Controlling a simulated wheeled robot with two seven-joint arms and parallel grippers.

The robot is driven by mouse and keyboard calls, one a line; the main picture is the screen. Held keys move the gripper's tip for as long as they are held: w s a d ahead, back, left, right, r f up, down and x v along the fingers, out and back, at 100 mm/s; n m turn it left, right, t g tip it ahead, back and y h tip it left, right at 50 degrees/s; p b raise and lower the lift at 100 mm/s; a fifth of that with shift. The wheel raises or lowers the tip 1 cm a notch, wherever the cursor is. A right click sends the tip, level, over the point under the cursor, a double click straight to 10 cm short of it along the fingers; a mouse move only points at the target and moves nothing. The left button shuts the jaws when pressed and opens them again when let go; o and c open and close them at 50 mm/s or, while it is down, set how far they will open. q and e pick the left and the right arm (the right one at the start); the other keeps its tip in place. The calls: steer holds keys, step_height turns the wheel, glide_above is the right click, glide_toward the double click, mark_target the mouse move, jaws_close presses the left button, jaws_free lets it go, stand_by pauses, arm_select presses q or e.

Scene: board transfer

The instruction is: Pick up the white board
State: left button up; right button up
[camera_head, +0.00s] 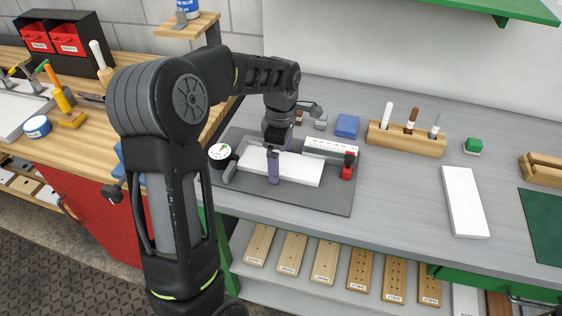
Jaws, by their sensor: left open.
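A long white board (303,170) lies on a dark grey mat (335,200) on the workbench. My left gripper (274,170) is over this board, pointing down, and its purple finger covers part of it. The gripper is open; the second finger is hard to make out, and I cannot tell whether the fingers touch the board. Another white board (464,201) lies flat and free on the grey bench to the right of the mat. My right gripper is not in view.
Around the mat's board are a round white-topped item (219,152), a white ruler-like block (331,148) and a red item (348,168). Bench is clear around the right board.

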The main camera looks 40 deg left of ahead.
arm_select(q)
steer(key=shift+f, duration=0.2)
steer(key=shift+c, duration=0.3)
steer(key=c, duration=1.5)
